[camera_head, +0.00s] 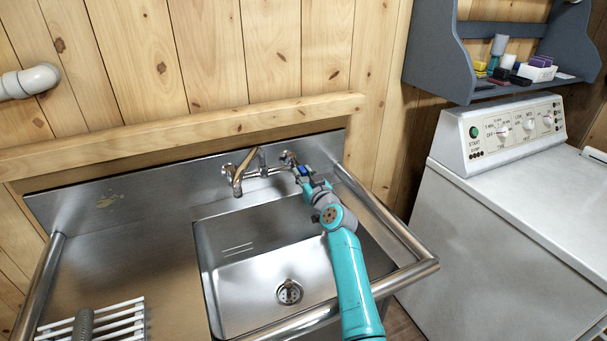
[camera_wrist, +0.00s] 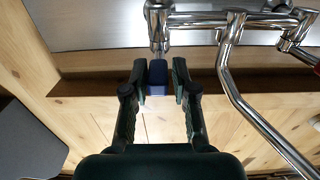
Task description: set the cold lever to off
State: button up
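The cold lever (camera_wrist: 157,78) has a dark blue handle on a chrome stem and shows at the upper middle of the wrist view. My gripper (camera_wrist: 160,80) has one finger on each side of the blue handle. The fingers are apart; a narrow gap shows on the right side, and the left finger is very close to the handle or touching it. In the head view my gripper (camera_head: 302,171) is at the right end of the chrome faucet (camera_head: 263,172), and it largely hides the lever there.
The faucet's curved spout (camera_wrist: 262,112) is right of my gripper in the wrist view. A red-tipped lever (camera_wrist: 316,68) shows at that view's right edge. Below is the steel sink (camera_head: 255,262), with a rail on its right. A white washer (camera_head: 520,220) stands right.

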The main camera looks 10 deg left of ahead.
jog(key=shift+o, duration=0.8)
jog(key=shift+s, duration=0.1)
jog(key=v, duration=1.1)
jog(key=shift+s+d, duration=0.25)
jog(key=shift+s, duration=0.1)
